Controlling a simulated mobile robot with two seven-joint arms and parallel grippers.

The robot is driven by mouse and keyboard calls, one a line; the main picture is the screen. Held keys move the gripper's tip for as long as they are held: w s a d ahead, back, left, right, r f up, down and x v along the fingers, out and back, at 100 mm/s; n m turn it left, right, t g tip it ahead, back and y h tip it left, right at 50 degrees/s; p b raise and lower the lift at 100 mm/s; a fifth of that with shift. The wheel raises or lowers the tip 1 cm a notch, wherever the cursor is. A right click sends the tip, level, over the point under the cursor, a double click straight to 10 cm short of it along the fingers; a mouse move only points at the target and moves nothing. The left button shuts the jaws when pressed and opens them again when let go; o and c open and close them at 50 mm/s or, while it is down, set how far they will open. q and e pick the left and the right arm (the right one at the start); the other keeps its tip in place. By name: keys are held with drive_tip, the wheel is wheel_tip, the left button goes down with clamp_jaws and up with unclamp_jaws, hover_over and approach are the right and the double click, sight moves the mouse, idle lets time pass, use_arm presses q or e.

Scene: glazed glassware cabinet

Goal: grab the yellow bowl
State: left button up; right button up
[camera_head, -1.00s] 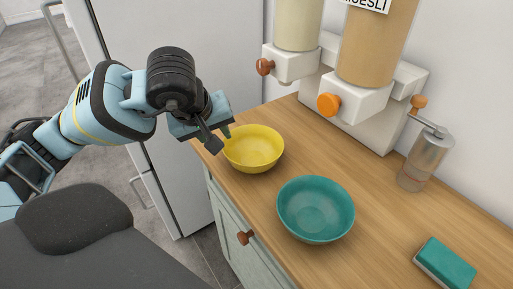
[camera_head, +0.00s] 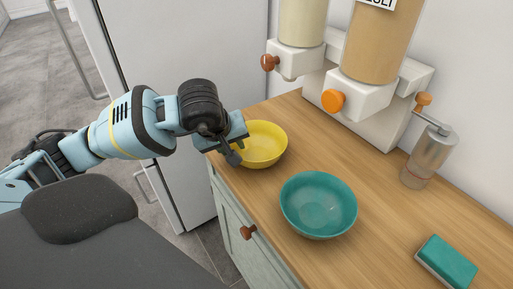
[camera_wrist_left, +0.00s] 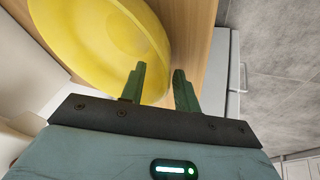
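The yellow bowl (camera_head: 264,146) stands upright near the left end of the wooden counter. It also fills the upper left of the left wrist view (camera_wrist_left: 95,45). My left gripper (camera_head: 236,151) is at the bowl's near-left rim. In the left wrist view its two fingers (camera_wrist_left: 159,82) are apart, with a gap between them. One finger overlaps the bowl in that view and the other lies just outside the rim. Whether either touches the bowl I cannot tell. My right gripper is not in view.
A teal bowl (camera_head: 319,206) stands close in front and right of the yellow one. Behind are the cereal dispensers (camera_head: 368,92). A grinder (camera_head: 428,155) and a teal sponge (camera_head: 446,262) are at the right. A white fridge (camera_head: 175,60) stands left of the counter (camera_head: 375,235).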

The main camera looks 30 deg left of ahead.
use_arm(q)
clamp_jaws()
drive_tip(key=shift+r, duration=0.1)
idle(0.4)
drive_tip(key=shift+r, duration=0.8)
wheel_tip(320, 180, up, 2)
drive_tip(key=shift+a, duration=0.15)
drive_tip(key=s+a+r, duration=0.1)
drive_tip(key=s+a, duration=0.7)
drive_tip(key=s, duration=0.5)
drive_tip(key=shift+a+r+b, duration=0.15)
drive_tip(key=shift+a+b, duration=0.15)
drive_tip(key=shift+b, duration=0.15)
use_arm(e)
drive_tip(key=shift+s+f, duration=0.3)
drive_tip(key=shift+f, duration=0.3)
